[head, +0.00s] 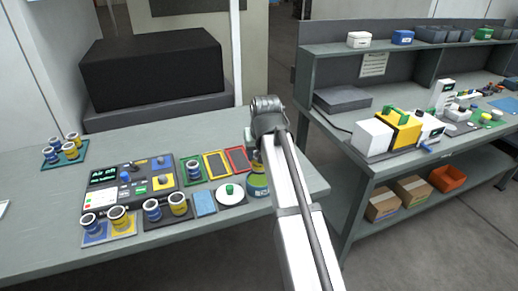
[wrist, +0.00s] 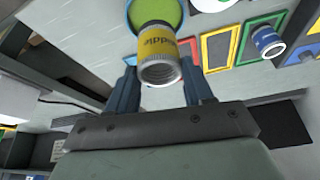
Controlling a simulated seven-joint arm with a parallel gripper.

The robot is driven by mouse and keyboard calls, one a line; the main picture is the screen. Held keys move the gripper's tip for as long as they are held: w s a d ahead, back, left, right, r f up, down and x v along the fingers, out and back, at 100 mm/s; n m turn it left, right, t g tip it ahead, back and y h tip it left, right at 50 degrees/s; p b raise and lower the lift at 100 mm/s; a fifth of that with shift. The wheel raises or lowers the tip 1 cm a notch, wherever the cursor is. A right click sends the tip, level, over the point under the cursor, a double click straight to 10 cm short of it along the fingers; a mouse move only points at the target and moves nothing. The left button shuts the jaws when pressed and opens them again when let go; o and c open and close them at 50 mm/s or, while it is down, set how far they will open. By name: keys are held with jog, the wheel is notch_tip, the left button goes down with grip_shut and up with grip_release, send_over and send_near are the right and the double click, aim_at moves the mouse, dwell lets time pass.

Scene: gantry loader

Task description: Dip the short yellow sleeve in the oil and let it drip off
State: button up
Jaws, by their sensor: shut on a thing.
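The short yellow sleeve (wrist: 157,43) has a yellow band with dark lettering and a grey metal ring end facing the wrist camera. My gripper (wrist: 158,68) is shut on it, one blue-grey finger on each side. The oil pot (wrist: 131,19), a round pot with green oil (wrist: 172,11), is just beyond the sleeve, whose far end overlaps the oil in the wrist view. I cannot tell whether that end touches the oil. In the head view the oil pot (head: 258,188) stands near the table's right end, and my arm hides the gripper and most of the sleeve.
A white round dish with a green knob (head: 231,197) and a blue pad (head: 204,203) lie left of the pot. Green, yellow (head: 217,165) and red (head: 238,159) framed trays lie behind. A control panel (head: 130,190) and other sleeves stand further left.

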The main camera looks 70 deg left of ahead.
aim_at(259, 170)
jog(key=shift+f, duration=3.65)
dwell(0.5)
jog(key=shift+r, duration=2.7)
dwell(1.1)
